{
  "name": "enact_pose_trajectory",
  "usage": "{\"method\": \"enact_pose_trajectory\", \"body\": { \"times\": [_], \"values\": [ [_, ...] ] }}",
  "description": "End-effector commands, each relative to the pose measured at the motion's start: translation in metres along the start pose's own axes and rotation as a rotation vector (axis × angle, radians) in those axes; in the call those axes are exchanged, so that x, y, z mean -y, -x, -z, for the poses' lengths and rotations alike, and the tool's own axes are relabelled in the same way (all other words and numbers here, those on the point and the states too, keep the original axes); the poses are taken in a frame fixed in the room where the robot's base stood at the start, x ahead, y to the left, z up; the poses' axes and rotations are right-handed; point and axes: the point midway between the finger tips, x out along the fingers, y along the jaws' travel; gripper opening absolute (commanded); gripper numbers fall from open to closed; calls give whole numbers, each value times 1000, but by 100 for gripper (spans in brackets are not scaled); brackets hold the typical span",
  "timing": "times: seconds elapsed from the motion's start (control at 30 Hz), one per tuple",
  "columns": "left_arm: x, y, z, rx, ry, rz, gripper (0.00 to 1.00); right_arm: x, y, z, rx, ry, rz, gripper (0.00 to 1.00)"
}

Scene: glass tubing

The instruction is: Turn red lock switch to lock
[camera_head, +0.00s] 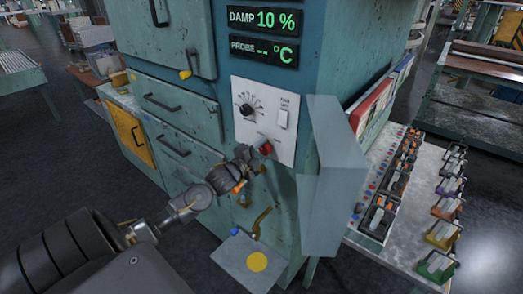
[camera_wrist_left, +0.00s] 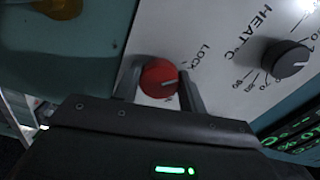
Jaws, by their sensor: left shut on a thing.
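The red lock switch (camera_head: 266,147) is a round knob low on the white control panel (camera_head: 262,104) of the teal cabinet. In the left wrist view the red switch (camera_wrist_left: 159,78) has a pale pointer line and sits beside the printed word LOCK. My left gripper (camera_wrist_left: 158,90) has one finger on each side of the knob and is shut on it. In the head view my left gripper (camera_head: 256,158) reaches the panel from the lower left and partly covers the area below the knob. My right gripper is in neither view.
A black HEAT knob (camera_head: 246,109) and a white FAN switch (camera_head: 283,118) are on the same panel. A grey-teal door or flap (camera_head: 335,175) stands out to the right. A brass handle (camera_head: 261,222) is below. A table with several clamps (camera_head: 410,230) is at right.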

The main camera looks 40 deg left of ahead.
Motion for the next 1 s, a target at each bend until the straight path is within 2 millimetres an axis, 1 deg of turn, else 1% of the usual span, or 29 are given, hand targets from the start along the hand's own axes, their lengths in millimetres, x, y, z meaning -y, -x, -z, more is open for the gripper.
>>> {"method": "enact_pose_trajectory", "body": {
  "times": [0.33,0.37,0.5,0.53,0.83,0.93,1.0],
  "values": [
    [1,0,0,1,5,2,18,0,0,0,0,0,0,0],
    [1,0,0,1,5,2,42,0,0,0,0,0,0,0],
    [0,0,0,1,5,1,61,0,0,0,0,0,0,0],
    [0,0,0,1,4,1,63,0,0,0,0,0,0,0],
    [-1,2,0,0,3,0,63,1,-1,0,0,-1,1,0],
    [-3,11,-1,0,2,-2,63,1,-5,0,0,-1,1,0],
    [-4,22,-1,-1,2,-3,63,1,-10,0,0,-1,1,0]
  ]
}}
